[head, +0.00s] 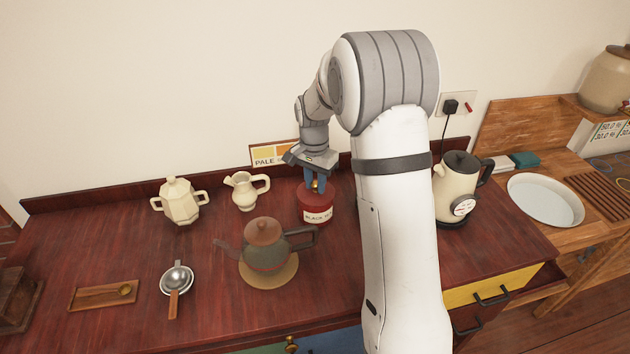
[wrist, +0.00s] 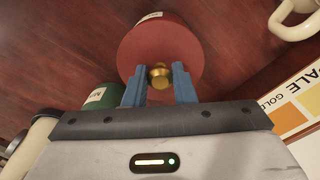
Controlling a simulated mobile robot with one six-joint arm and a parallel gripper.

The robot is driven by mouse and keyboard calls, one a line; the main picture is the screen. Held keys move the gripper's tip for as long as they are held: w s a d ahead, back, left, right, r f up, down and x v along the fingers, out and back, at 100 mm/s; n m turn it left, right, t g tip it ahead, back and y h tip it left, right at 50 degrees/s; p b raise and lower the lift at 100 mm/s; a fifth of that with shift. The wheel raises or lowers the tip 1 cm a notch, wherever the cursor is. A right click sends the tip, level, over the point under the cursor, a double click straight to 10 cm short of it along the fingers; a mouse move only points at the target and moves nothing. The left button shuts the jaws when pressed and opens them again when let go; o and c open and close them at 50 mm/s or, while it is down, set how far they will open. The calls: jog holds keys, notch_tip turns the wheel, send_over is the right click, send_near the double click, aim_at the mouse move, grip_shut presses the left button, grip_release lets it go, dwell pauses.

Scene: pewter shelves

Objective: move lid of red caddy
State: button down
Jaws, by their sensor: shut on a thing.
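The red caddy (head: 318,214) stands on the dark red counter, with a cream label reading "BLACK" on its front. Its red lid (wrist: 180,45) has a brass knob (wrist: 159,76), seen from above in the wrist view. My gripper (head: 314,184) points down over the caddy. Its two blue fingers (wrist: 159,84) are on either side of the brass knob and shut on it. The lid appears to be still on the caddy; a small gap between them cannot be ruled out.
A dark teapot (head: 264,247) on a round mat stands left of the caddy, with a cream jug (head: 244,192) behind it. A green caddy (wrist: 101,96) is close by in the wrist view. A cream kettle (head: 455,190) stands right. A colour card (head: 268,155) leans behind.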

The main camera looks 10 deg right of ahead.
aim_at(314, 182)
jog(key=c, duration=1.2)
grip_release()
jog(key=shift+f, duration=0.1)
notch_tip(314, 182, up, 12)
jog(key=s+r+n+t, duration=0.1)
jog(key=s+r+n, duration=0.1)
jog(key=s+r, duration=0.35)
jog(key=shift+s+f+n+t, duration=0.45)
jog(key=shift+s+f+n, duration=0.55)
jog(key=shift+s, duration=2.85)
jog(key=shift+s+f+n+t, duration=0.5)
jog(key=shift+s+n, duration=0.9)
jog(key=shift+s, duration=2.5)
jog(key=shift+s+f+n+t, duration=0.35)
jog(key=shift+s+f+n, duration=0.7)
jog(key=shift+s, duration=2.8)
jog(key=shift+r, duration=0.2)
